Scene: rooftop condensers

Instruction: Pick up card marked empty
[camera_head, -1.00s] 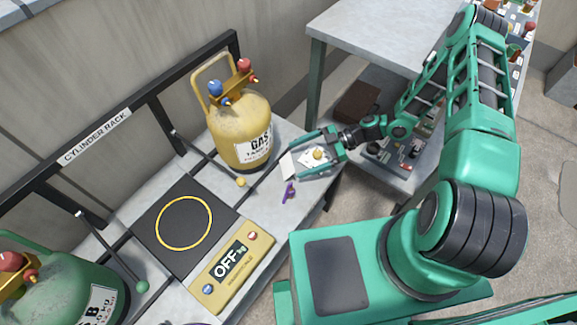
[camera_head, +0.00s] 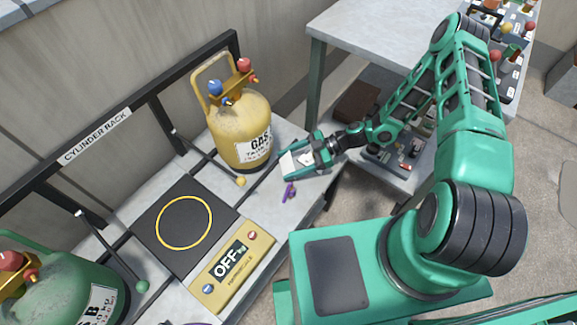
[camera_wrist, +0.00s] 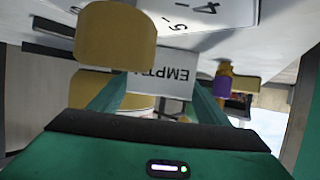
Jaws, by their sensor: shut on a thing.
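The white card marked EMPTY (camera_wrist: 174,76) shows between my two green fingers in the wrist view, its lettering upside down. In the head view it is a small pale piece (camera_head: 288,163) at the fingertips. My gripper (camera_head: 287,164) is shut on the card, low over the grey bench and just right of the yellow gas cylinder (camera_head: 240,122). In the wrist view my fingers (camera_wrist: 160,95) stand on either side of the card. Tan rounded shapes cover part of the left side there, and the card's lower part is hidden.
A purple item (camera_head: 289,192) lies on the bench close below my gripper. A small yellow ball (camera_head: 241,181) is at the cylinder's foot. A grey table (camera_head: 375,35) is behind.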

